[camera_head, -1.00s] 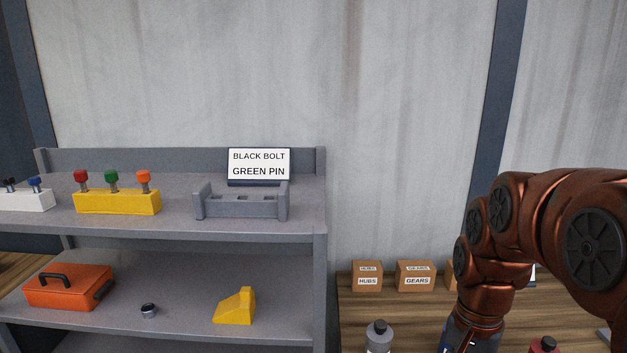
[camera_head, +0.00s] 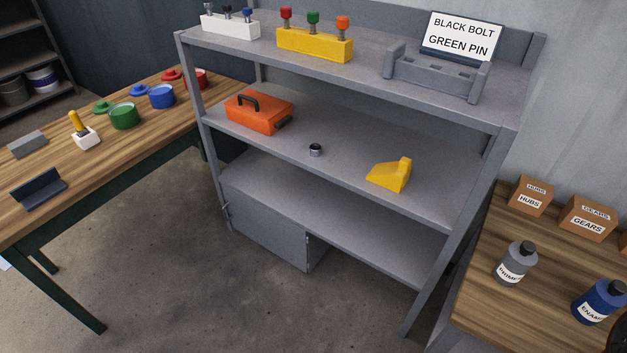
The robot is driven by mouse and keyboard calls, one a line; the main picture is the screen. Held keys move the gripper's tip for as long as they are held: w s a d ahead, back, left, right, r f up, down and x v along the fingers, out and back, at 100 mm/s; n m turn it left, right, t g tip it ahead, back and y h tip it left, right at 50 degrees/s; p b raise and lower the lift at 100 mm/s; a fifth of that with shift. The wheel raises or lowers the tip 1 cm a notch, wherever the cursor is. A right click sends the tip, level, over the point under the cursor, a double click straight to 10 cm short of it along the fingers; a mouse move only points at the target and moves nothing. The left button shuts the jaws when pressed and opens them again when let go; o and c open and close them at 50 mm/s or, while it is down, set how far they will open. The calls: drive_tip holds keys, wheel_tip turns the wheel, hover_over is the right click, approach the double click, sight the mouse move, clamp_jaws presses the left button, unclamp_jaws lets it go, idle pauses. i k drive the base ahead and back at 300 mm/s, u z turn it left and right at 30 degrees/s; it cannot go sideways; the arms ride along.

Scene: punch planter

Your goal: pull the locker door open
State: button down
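The locker (camera_head: 297,247) is a grey metal box under the lowest shelf of the grey rack, at the rack's left side. Its front door panel (camera_head: 265,241) looks shut. A small handle-like bar (camera_head: 225,209) shows at the panel's left edge. My gripper is not in view; only a dark sliver of what may be my arm shows at the bottom right corner.
The grey rack (camera_head: 463,215) holds an orange toolbox (camera_head: 259,113), a yellow wedge (camera_head: 390,174) and pin blocks. Wooden tables stand left (camera_head: 80,190) and right (camera_head: 480,300). Bottles (camera_head: 515,262) stand on the right one. The concrete floor (camera_head: 230,305) before the locker is clear.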

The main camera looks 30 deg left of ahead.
sight(287, 240)
drive_tip(key=u, duration=1.95)
drive_tip(key=i, duration=0.45)
drive_tip(key=u, duration=0.75)
drive_tip(key=i, duration=1.35)
drive_tip(key=u, duration=0.3)
